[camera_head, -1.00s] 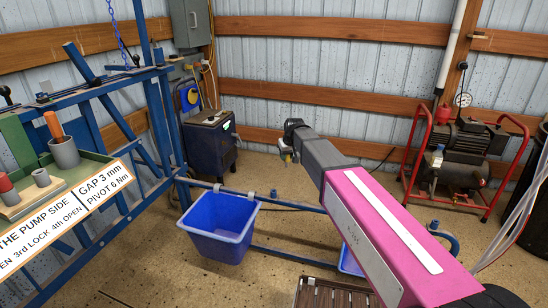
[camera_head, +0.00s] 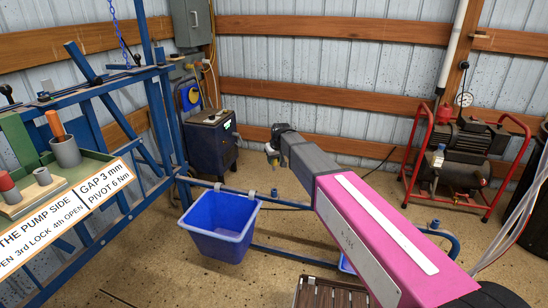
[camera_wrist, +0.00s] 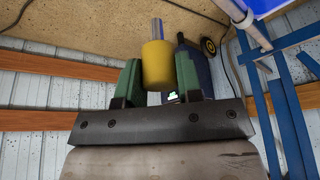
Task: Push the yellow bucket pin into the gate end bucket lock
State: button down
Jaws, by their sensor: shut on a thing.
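In the wrist view the yellow bucket pin (camera_wrist: 158,66) is between the green fingertips of my gripper (camera_wrist: 159,72), which is shut on it. A grey-blue shaft (camera_wrist: 157,30) sticks out of its yellow body. In the head view my gripper (camera_head: 271,153) is small, above and right of the near blue bucket (camera_head: 220,228) and well apart from it. The bucket hangs by two grey hooks on a blue rail (camera_head: 290,206). I cannot make out the gate end bucket lock for certain.
A blue gate frame (camera_head: 110,100) and a labelled green tray (camera_head: 75,188) stand at left. A dark blue machine (camera_head: 211,145) stands behind. A red-framed compressor (camera_head: 465,150) is at right.

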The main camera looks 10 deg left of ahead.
notch_tip(320, 180, down, 10)
dwell(1.0)
jog(key=shift+f, duration=2.3)
dwell(0.5)
jog(key=c, duration=0.7)
grip_release()
jog(key=v, duration=1.1)
jog(key=s+d+f+m+g+h, duration=0.1)
jog(key=s+d, duration=0.6)
jog(key=d, duration=0.7)
jog(key=s+d+f+m+g+h, duration=0.1)
jog(key=s+d+f+m, duration=0.2)
jog(key=s+d, duration=0.4)
jog(key=s+d+f+m+g, duration=0.1)
jog(key=s+d+f+m, duration=0.2)
jog(key=d, duration=1.8)
jog(key=s+m, duration=0.1)
jog(key=s, duration=0.3)
jog(key=shift+s+h, duration=0.25)
jog(key=shift+h, duration=0.15)
